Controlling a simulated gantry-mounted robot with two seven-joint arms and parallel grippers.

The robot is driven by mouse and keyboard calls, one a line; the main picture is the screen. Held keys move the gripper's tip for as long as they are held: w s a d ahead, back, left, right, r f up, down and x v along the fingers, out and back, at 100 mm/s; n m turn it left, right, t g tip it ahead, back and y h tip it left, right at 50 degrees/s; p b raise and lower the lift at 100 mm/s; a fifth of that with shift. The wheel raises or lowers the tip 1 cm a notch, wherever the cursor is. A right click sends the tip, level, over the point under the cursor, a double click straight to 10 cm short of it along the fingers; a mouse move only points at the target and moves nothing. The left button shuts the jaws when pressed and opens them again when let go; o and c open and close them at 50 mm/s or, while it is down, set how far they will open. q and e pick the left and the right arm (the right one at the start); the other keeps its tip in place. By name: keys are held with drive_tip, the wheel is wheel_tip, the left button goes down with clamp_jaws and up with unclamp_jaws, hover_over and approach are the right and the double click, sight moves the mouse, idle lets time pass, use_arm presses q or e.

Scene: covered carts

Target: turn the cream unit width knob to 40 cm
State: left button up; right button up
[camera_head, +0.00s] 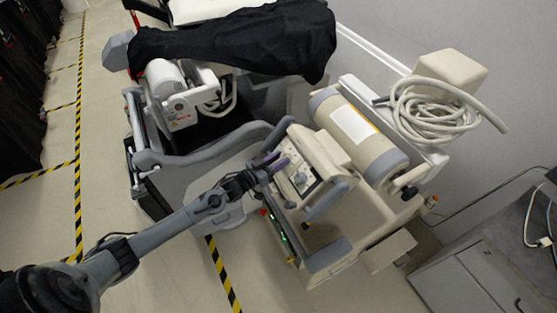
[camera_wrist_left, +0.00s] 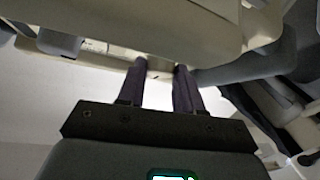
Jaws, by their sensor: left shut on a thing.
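The cream unit (camera_head: 345,222) is a wheeled machine in the middle of the head view, with a sloping control panel (camera_head: 303,177) on top. My left gripper (camera_head: 277,163) is at the left edge of this panel, its purple fingers against it. In the left wrist view the two fingers (camera_wrist_left: 159,76) reach up to the unit's underside-looking cream edge (camera_wrist_left: 150,22), one on each side of a small pale knob (camera_wrist_left: 155,68). The gripper is shut on that knob. The knob's pointer and its scale cannot be read. My right gripper is not in view.
A large cream cylinder (camera_head: 358,133) and a coiled hose (camera_head: 430,108) sit behind the panel. A grey handle rail (camera_head: 205,153) and a black-draped cart (camera_head: 235,45) stand to the left. A grey cabinet (camera_head: 465,285) is at the lower right. Striped tape marks the floor.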

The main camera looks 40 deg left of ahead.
use_arm(q)
drive_tip(key=m+h+b, duration=0.2)
drive_tip(key=shift+w+a+f+m, duration=0.1)
drive_tip(key=shift+a+f+m, duration=0.1)
drive_tip(key=shift+m, duration=0.2)
drive_tip(key=m+g+h+b, duration=0.2)
drive_tip(key=m+b, duration=0.3)
drive_tip(key=m+g+h+b, duration=0.3)
drive_tip(key=m+b, duration=0.2)
drive_tip(key=b, duration=0.1)
drive_tip(key=w+a+m+g+h+b, duration=0.1)
drive_tip(key=m+g+h+b, duration=0.1)
drive_tip(key=m+b, duration=0.3)
drive_tip(key=shift+a+r+g+h, duration=0.1)
drive_tip(key=shift+r+g+h, duration=0.2)
drive_tip(key=shift+g, duration=0.3)
drive_tip(key=m+g+b, duration=0.1)
drive_tip(key=m+b, duration=0.1)
drive_tip(key=shift+w+r+m+g, duration=0.1)
drive_tip(key=shift+r+m+g, duration=0.2)
drive_tip(key=shift+m+g, duration=0.1)
drive_tip(key=shift+r+m+g, duration=0.15)
drive_tip(key=shift+m+g, duration=0.45)
drive_tip(key=shift+m, duration=0.3)
drive_tip(key=shift+m+g, duration=0.3)
drive_tip(key=shift+g, duration=0.1)
drive_tip(key=shift+m, duration=0.3)
drive_tip(key=o, duration=1)
drive_tip(key=shift+o, duration=0.2)
